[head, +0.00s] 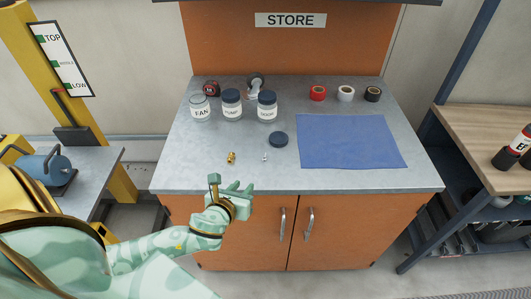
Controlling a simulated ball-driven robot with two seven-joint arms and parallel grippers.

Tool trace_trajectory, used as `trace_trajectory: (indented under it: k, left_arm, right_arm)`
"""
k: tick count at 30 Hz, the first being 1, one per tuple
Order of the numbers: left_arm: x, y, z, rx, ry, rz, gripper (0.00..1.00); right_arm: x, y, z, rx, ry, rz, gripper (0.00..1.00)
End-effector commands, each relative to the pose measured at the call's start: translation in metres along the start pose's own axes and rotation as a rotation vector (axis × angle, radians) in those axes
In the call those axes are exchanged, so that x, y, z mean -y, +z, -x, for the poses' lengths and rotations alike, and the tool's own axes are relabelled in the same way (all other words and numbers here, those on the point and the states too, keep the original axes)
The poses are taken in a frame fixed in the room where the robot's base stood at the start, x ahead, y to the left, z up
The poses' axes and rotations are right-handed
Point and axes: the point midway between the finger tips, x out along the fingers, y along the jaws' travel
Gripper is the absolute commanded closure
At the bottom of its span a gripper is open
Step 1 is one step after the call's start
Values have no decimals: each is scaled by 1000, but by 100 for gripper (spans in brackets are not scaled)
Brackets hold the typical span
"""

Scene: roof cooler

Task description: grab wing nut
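Two small metal pieces lie on the grey worktop (185,160) near its front edge. One is brass-coloured (231,157); the other is silver and smaller (265,156). They are too small for me to tell for sure which is the wing nut. My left gripper (241,187) is at the cabinet's front edge, just below both pieces in the picture and apart from them. Its fingers look spread, with nothing seen between them. My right gripper is not in view.
Behind the pieces stand a jar marked FAN (200,108) and two dark-lidded jars (231,104) (267,106). Tape rolls (346,93) stand behind the mat. The mat is clear.

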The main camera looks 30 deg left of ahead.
Motion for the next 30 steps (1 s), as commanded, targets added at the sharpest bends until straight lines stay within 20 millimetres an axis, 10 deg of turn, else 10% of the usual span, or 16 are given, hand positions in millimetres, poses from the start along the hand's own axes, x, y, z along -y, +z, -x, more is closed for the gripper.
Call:
trace_trajectory:
  k: [30]
  left_arm:
    - [9, 25, -150, 39, -15, -95, 72]
  right_arm:
    - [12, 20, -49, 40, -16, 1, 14]
